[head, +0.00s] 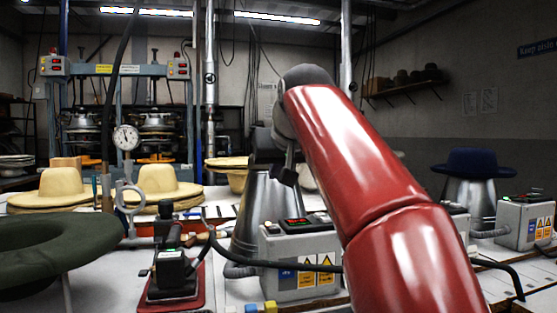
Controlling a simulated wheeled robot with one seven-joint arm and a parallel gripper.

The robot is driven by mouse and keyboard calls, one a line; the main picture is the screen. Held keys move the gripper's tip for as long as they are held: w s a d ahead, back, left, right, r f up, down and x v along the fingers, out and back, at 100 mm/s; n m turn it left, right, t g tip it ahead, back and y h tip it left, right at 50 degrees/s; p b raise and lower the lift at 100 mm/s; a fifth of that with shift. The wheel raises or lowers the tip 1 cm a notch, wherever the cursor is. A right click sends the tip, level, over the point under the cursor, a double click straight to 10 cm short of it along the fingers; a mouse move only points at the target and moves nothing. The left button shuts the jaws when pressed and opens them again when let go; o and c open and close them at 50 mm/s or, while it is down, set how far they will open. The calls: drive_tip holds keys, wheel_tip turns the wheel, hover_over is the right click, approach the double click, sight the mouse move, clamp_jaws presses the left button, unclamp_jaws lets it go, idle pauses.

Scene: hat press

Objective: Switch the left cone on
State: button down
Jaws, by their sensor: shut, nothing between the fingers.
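The left cone (258,214) is a shiny metal cone left of my arm, in the middle of the head view. In front of it stands a grey control box (287,249) with warning labels, and a dark panel (297,223) with red and green marks on its top. Whether its switch is on or off is too small to tell. My red arm crosses the view in front. My gripper (287,178) shows small and dark beside the cone's upper part, above the box; it is shut and empty. Touching cannot be judged.
A second cone (470,193) with a navy hat stands at the right by another grey box (524,222). A black cable runs across the front. A green hat brim (60,245), a dial gauge (126,137) and a red-based device (172,272) crowd the left.

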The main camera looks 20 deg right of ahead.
drive_tip(key=shift+s+r, duration=0.75)
drive_tip(key=shift+r, duration=0.25)
